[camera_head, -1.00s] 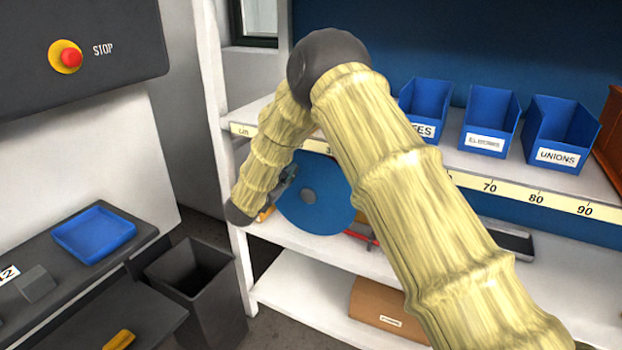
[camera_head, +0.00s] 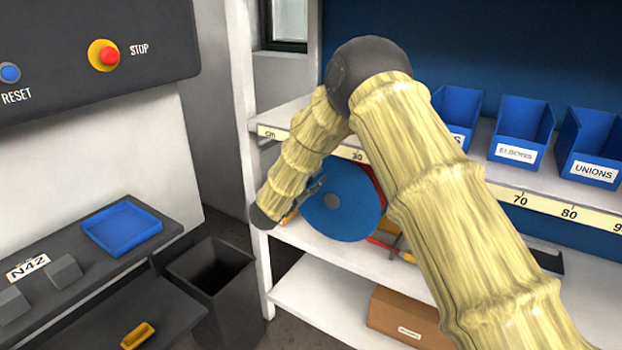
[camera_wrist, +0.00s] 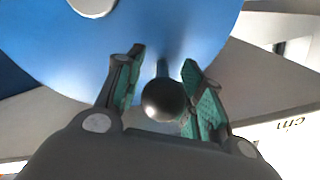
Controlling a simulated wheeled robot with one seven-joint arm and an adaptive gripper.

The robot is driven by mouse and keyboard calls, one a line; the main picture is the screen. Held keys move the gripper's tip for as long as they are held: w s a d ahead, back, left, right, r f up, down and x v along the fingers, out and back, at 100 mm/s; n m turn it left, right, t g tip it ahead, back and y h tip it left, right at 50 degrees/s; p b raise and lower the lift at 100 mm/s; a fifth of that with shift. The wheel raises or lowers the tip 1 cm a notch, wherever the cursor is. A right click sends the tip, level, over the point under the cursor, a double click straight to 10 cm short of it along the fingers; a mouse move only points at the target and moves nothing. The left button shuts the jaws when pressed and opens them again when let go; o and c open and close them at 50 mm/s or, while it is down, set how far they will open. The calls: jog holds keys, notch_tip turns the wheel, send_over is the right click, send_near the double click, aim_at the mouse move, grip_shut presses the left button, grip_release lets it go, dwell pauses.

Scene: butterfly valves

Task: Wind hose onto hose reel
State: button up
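The hose reel shows as a blue disc (camera_head: 352,217) with a grey hub, on the middle shelf behind my arm. In the wrist view the disc (camera_wrist: 200,32) fills the top. A dark round knob on a thin rod (camera_wrist: 165,98), seemingly the reel's crank handle, stands out towards the camera. My gripper (camera_wrist: 165,62) has its green-padded fingers on both sides of the rod, with gaps visible at the tips. In the head view my gripper (camera_head: 316,186) is partly hidden at the disc's left edge. A red curved part (camera_head: 376,184) shows behind the disc; I cannot tell whether it is hose.
Blue bins (camera_head: 523,132) stand on the upper shelf, whose ruler-marked edge (camera_head: 545,206) runs above the reel. A cardboard box (camera_head: 405,318) lies on the lower shelf. A dark waste bin (camera_head: 225,290) and a bench with a blue tray (camera_head: 121,228) stand left.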

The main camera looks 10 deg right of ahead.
jog(key=v, duration=1.2)
jog(key=shift+a, duration=0.25)
dwell(1.6)
